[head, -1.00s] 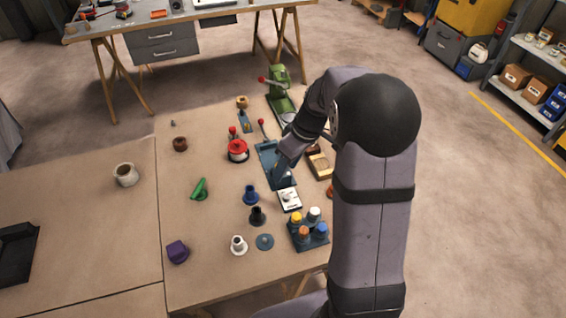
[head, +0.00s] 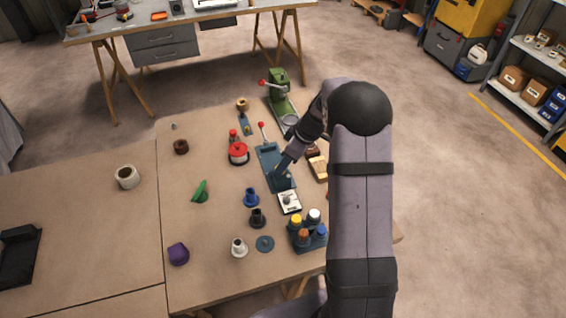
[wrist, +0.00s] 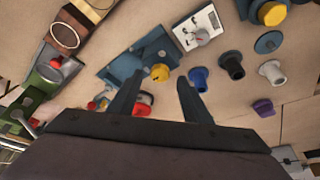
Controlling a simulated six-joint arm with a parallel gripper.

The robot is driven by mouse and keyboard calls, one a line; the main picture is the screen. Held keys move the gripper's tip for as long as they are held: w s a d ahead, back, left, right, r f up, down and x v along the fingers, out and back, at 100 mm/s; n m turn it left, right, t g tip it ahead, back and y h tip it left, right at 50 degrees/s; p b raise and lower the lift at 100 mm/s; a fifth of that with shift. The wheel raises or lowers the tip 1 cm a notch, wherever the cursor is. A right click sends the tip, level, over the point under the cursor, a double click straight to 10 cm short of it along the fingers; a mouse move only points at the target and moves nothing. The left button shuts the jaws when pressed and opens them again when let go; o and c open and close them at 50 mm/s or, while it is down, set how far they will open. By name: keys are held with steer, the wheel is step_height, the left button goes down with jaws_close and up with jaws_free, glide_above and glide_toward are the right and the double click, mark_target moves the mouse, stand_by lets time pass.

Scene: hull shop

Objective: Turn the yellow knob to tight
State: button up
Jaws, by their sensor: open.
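The yellow knob (wrist: 160,72) shows in the wrist view, at the edge of a blue base plate (wrist: 125,62). In the head view this blue plate (head: 266,152) lies near the right side of the bench, and my gripper and arm hide the knob. My gripper (wrist: 161,80) is open, and its two dark fingers point toward the knob. The knob appears between the fingertips in the wrist view, with nothing held. I cannot tell how far above it they are. In the head view my gripper (head: 279,172) is over the near part of the blue plate.
A white plate with a grey knob (wrist: 203,37) sits close beside the blue plate. A red-topped round object (head: 238,150), a blue flanged piece (head: 251,197) and a tray of coloured caps (head: 318,241) are near. A green press (head: 280,98) stands behind.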

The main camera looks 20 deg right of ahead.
steer(key=shift+x, duration=1.2)
steer(key=c, duration=1)
